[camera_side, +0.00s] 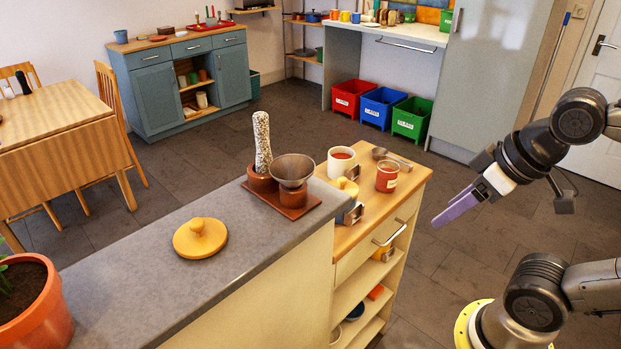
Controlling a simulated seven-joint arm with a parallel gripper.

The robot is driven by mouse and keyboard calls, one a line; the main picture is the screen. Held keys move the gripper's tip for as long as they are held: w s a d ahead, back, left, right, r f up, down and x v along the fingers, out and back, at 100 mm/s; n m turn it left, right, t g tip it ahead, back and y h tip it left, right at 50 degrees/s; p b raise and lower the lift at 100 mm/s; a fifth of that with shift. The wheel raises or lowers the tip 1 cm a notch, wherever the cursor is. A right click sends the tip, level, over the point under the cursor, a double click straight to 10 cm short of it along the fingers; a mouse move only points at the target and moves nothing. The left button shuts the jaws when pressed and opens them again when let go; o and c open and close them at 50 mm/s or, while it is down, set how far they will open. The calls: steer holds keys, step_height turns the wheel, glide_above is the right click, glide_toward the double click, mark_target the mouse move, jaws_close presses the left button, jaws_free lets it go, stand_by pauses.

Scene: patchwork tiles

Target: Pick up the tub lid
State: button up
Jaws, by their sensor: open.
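A round yellow lid with a knob on top (200,238) lies flat on the grey counter (140,285), left of the middle. It looks like the tub lid. My gripper (440,219) is in the air on the right, past the wooden-topped cabinet, with purple fingers pointing left and down. It is open, with nothing seen between the fingers, and well apart from the lid. The gap between the fingers is hard to see from this side.
A speckled cactus (262,142) and a dark funnel-shaped bowl (293,170) stand on a brown tray (320,200) right of the lid. The wooden top holds a white mug (341,161), a red-brown jar (387,176) and a small yellow item (347,187). A potted plant (38,315) stands at left.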

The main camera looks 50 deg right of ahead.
steer(key=o, duration=0.6)
steer(key=shift+c, duration=0.2)
